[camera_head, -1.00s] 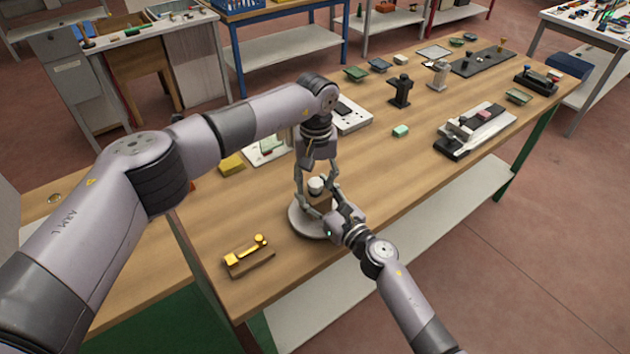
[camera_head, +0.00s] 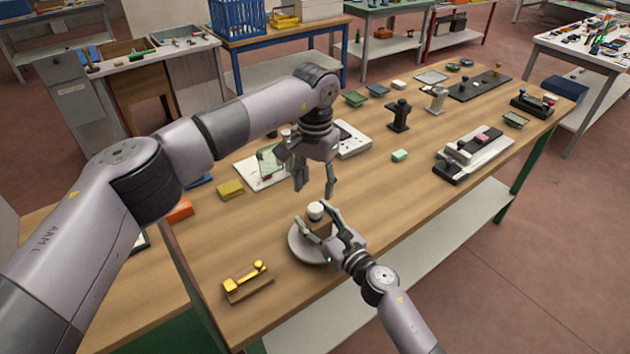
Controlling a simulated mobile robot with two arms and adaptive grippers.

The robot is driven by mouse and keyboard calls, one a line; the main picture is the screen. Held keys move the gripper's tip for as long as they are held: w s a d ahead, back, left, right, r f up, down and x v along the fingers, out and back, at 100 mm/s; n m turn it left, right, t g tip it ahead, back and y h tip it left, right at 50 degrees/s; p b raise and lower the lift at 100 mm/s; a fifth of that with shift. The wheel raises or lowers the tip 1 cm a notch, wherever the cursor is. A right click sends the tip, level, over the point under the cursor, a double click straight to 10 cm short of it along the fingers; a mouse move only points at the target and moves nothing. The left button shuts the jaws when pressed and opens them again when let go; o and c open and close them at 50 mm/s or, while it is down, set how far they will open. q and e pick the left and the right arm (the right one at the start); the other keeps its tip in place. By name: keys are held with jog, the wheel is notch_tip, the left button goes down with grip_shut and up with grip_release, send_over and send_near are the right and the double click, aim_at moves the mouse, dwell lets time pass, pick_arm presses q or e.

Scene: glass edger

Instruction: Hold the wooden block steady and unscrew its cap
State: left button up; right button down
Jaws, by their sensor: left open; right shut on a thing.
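The wooden block (camera_head: 319,227) stands upright on a round grey plate (camera_head: 300,246) near the front of the wooden table. Its white cap (camera_head: 315,210) sits on top of the block. My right gripper (camera_head: 319,224) is shut on the block from the lower right, its fingers hiding part of the block's sides. My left gripper (camera_head: 314,186) is open and empty, pointing down above and slightly behind the cap, apart from it. Whether the cap's thread is loose cannot be seen.
A brass-handled piece on a wooden base (camera_head: 248,280) lies left of the plate. A small green block (camera_head: 399,155) lies to the right. The table front right of the plate is clear.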

aim_at(314, 207)
pick_arm(q)
notch_tip(314, 207, down, 8)
jog(key=shift+r, duration=0.2)
jog(key=shift+c, duration=0.3)
jog(key=shift+a, duration=0.1)
grip_shut()
dwell(0.4)
jog(key=n, duration=0.6)
jog(key=shift+n, duration=0.4)
